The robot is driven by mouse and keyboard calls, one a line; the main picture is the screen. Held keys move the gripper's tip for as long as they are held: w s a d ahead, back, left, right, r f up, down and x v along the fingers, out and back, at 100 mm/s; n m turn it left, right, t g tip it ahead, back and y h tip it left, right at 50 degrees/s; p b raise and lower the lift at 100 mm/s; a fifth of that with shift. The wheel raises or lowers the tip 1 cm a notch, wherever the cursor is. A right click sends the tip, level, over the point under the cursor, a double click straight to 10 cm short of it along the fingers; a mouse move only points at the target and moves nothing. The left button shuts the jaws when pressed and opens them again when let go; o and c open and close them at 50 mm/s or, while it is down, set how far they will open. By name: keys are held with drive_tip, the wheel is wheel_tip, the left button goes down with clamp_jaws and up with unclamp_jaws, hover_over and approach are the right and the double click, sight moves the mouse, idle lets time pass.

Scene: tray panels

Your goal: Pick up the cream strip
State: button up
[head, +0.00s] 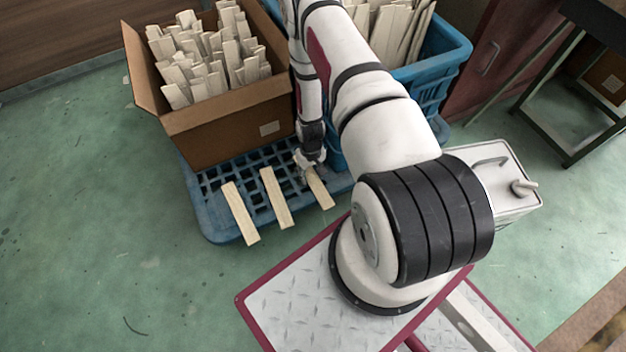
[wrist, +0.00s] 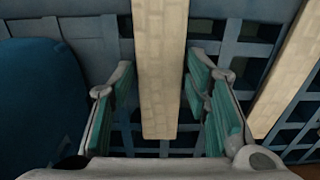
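Three cream strips lie side by side on the blue slatted pallet (head: 205,212) in the head view: a left strip (head: 240,214), a middle strip (head: 276,198) and a right strip (head: 321,190). My gripper (head: 309,172) is at the far end of the right strip and hides that end. In the wrist view my gripper (wrist: 162,84) is open, with one green-padded finger on each side of a cream strip (wrist: 160,50). Small gaps show between the pads and the strip's edges. Another cream strip (wrist: 292,75) lies to the right, outside the fingers.
A cardboard box (head: 228,124) full of cream strips stands behind the pallet strips. A blue crate (head: 436,82) with more strips stands to the right, partly behind my arm. Green floor lies open at the left.

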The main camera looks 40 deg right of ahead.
drive_tip(key=c, duration=0.4)
drive_tip(key=shift+o, duration=0.2)
drive_tip(key=shift+r, duration=0.15)
